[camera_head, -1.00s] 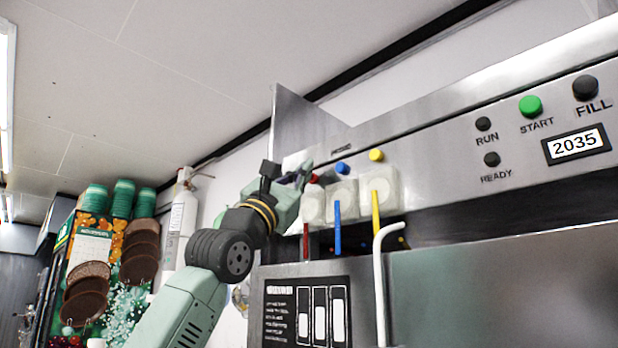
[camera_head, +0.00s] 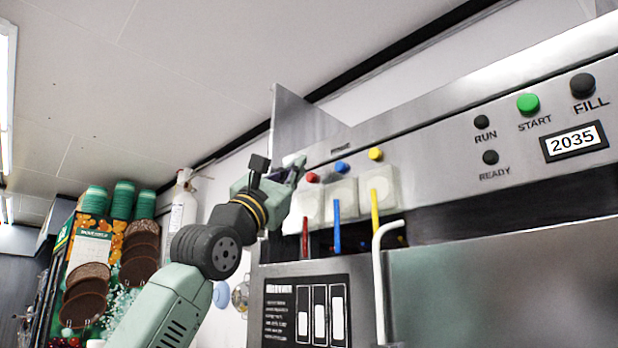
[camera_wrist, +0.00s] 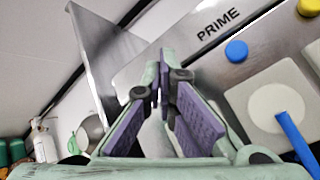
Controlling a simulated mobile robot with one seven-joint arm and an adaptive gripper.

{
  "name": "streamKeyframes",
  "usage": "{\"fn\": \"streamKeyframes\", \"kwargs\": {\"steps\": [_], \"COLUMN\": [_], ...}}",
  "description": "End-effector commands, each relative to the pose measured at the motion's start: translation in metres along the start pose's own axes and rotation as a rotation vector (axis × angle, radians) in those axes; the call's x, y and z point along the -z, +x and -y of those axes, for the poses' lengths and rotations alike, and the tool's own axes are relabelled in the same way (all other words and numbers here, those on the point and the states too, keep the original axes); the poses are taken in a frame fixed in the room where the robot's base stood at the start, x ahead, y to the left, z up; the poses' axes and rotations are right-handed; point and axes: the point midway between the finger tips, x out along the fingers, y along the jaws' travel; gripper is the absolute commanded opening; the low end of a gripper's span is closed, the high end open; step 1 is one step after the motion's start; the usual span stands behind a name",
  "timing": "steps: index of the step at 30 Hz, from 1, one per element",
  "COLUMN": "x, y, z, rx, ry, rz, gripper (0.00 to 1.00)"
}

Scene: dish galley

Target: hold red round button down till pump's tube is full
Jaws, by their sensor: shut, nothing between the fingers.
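The red round button (camera_head: 312,177) is at the left end of a row on the steel panel, beside a blue button (camera_head: 342,167) and a yellow button (camera_head: 376,154). Below it is a white pump (camera_head: 307,205) with a red tube (camera_head: 304,240); how full this tube is I cannot tell. My gripper (camera_head: 296,166) is shut and empty, its tips just left of and above the red button. Contact with the button is not visible. In the wrist view my purple-padded fingers (camera_wrist: 165,85) are together, and the red button is hidden; the blue button (camera_wrist: 236,50) shows at right.
Two more pumps carry a blue tube (camera_head: 337,228) and a yellow tube (camera_head: 376,215). A white bent pipe (camera_head: 380,270) stands in front. A steel side plate (camera_head: 300,120) rises behind my gripper. A display (camera_head: 575,143) reads 2035. A fire extinguisher (camera_head: 183,215) hangs at left.

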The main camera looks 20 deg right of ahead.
Motion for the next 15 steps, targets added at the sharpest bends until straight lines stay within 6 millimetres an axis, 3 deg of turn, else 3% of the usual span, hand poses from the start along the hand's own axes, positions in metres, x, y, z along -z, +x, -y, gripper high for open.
{"fn": "streamKeyframes", "kwargs": {"steps": [15], "x": [-0.023], "y": [-0.032], "z": [-0.023], "rx": [-0.001], "ry": [0.001], "rz": [0.000], "gripper": [0.00]}}
